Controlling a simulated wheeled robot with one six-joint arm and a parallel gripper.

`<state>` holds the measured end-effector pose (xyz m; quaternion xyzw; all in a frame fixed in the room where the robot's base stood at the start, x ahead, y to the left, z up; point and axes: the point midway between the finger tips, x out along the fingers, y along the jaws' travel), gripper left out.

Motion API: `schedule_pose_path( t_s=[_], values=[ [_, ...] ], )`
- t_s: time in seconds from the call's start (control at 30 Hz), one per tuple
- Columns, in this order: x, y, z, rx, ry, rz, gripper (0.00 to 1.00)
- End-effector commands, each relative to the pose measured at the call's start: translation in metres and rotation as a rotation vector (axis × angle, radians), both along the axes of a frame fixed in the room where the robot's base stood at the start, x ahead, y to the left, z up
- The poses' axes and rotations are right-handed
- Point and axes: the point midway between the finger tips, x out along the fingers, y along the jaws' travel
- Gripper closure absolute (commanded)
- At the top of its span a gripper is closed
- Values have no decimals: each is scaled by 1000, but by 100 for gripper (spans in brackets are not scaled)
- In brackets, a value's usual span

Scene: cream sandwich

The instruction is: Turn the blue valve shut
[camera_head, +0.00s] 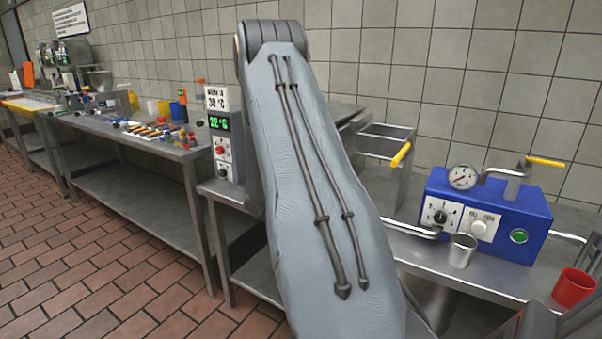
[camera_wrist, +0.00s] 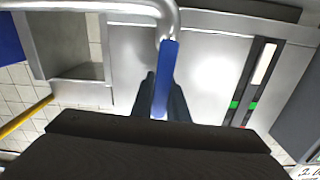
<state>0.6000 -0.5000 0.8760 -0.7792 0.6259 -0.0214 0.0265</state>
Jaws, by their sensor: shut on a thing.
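The blue valve handle (camera_wrist: 167,68) shows in the wrist view as a narrow blue bar at the end of a bent silver pipe (camera_wrist: 130,7). My gripper (camera_wrist: 164,100) is shut on it, with one dark finger on each side of the bar. The near end of the handle lies between the fingers. In the head view my arm's large grey link fills the middle, and neither the blue valve handle nor my gripper can be made out there.
In the head view, a blue machine (camera_head: 520,207) with a gauge (camera_head: 463,177) and a yellow lever (camera_head: 545,161) stands at the right. A metal cup (camera_head: 462,251) and a red cup (camera_head: 573,288) stand near it. A grey control box (camera_head: 222,148) stands left of my arm.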

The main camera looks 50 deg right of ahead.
Motion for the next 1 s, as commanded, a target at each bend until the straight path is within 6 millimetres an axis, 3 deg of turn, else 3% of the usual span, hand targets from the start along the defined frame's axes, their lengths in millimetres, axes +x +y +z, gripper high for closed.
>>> schedule_pose_path(
  t_s=[0.73, 0.77, 0.83, 1.0],
  values=[
    [7, 5, -1, -17, 84, 6, 100],
    [8, 5, -1, -17, 84, 7, 81],
    [8, 5, -1, -17, 83, 6, 69],
    [7, 5, -1, -18, 82, 6, 67]
  ],
)
